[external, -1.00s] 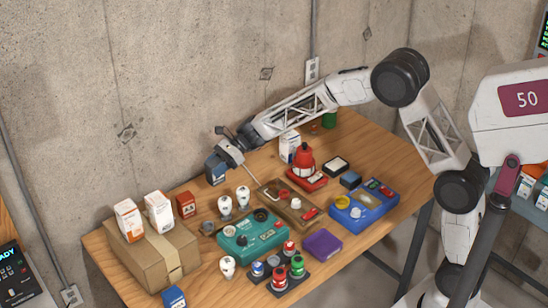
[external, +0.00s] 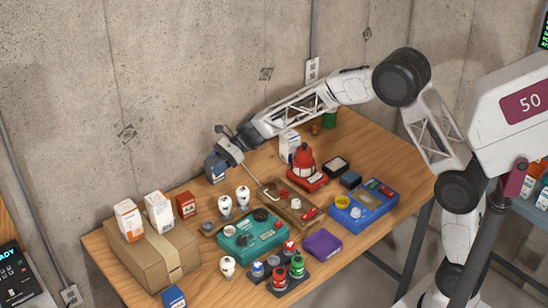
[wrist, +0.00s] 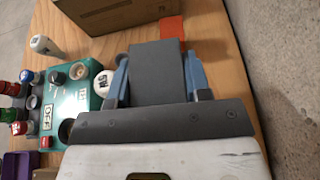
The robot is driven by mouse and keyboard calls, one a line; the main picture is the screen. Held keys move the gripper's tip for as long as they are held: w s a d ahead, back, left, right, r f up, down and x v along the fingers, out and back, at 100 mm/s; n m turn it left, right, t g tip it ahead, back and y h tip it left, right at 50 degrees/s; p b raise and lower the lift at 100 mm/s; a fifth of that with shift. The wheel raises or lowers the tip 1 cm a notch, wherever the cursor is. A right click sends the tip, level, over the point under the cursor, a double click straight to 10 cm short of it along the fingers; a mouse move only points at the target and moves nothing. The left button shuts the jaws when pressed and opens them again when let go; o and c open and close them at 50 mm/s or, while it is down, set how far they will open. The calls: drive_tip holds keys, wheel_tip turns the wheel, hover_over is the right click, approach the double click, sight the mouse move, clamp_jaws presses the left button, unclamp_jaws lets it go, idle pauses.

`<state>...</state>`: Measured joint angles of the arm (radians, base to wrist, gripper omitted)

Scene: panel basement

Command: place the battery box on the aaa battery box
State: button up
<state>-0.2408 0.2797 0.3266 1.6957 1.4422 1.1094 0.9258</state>
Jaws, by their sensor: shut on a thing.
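My gripper (external: 221,150) is at the back edge of the wooden table, near the concrete wall. It is shut on a dark blue-grey box (external: 215,170), which looks like the battery box. In the wrist view the held box (wrist: 158,72) shows as a dark block between the blue fingers (wrist: 158,80). A small red box (external: 186,205) stands on the table left of the held box, and its orange-red top (wrist: 171,27) shows beyond the block. A blue box (external: 174,298) stands at the front left corner. I cannot read which box is the AAA one.
A cardboard box (external: 150,262) with two white cartons (external: 159,210) on top fills the table's left end. White bulbs (external: 243,197), a teal device (external: 252,236) and a brown tray (external: 285,208) crowd the middle. The wall is close behind.

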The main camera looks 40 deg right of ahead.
drive_tip(key=r, duration=0.8)
drive_tip(key=shift+s+a+r, duration=0.25)
drive_tip(key=s+a+n+g, duration=0.2)
drive_tip(key=s+a, duration=0.6)
drive_tip(key=s, duration=0.5)
drive_tip(key=s+a+n+g+h, duration=0.1)
drive_tip(key=s+a+g, duration=0.1)
drive_tip(key=s+a, duration=0.85)
drive_tip(key=s+a+n+g, duration=0.15)
drive_tip(key=s+a, duration=0.45)
drive_tip(key=s, duration=0.9)
drive_tip(key=shift+s+f, duration=0.15)
drive_tip(key=shift+f, duration=2.45)
drive_tip(key=w+a+f, duration=0.1)
drive_tip(key=w+a, duration=0.8)
drive_tip(key=a, duration=0.4)
drive_tip(key=shift+f, duration=0.25)
drive_tip(key=shift+w, duration=0.1)
